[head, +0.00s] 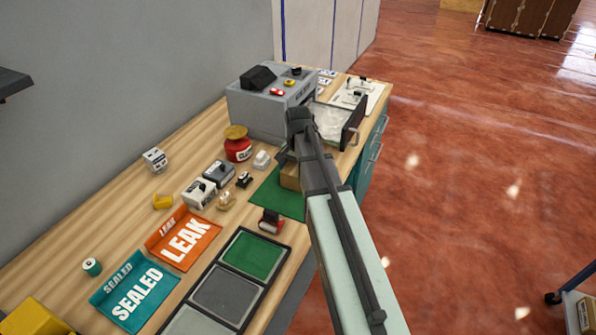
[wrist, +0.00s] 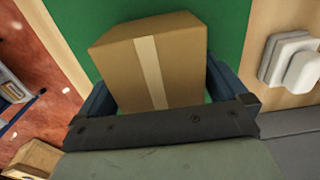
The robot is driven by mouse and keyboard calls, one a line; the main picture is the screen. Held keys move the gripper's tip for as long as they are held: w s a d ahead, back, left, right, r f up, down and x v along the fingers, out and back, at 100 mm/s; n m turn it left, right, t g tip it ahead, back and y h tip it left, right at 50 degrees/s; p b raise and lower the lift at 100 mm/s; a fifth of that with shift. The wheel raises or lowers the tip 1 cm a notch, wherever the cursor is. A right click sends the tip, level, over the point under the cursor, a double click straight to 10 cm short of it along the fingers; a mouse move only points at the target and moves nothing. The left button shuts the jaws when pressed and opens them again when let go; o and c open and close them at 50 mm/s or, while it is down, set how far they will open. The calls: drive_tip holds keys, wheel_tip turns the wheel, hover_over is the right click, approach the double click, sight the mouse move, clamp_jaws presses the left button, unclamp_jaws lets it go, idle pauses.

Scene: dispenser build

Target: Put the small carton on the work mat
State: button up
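The small brown carton (wrist: 150,65) has a pale tape strip and sits between the two blue fingers of my gripper (wrist: 160,85) in the wrist view. Green mat shows around it. In the head view the carton (head: 290,178) is partly hidden behind my arm, over the green work mat (head: 268,195). My gripper (head: 284,160) is low at the carton there. The fingers lie close along both sides of the carton; I cannot tell whether they press on it. Whether the carton's underside touches the mat is hidden.
A grey machine (head: 270,100) and an open clear-topped drawer or tray (head: 334,122) stand behind the mat. A red jar (head: 238,150), a white block (head: 262,160) and a red-black stamp-like item (head: 271,221) are near it. A sectioned tray (head: 222,290) and LEAK bin (head: 184,240) lie nearer.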

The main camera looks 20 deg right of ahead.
wheel_tip(320, 180, up, 12)
drive_tip(key=shift+r, duration=0.15)
idle(0.8)
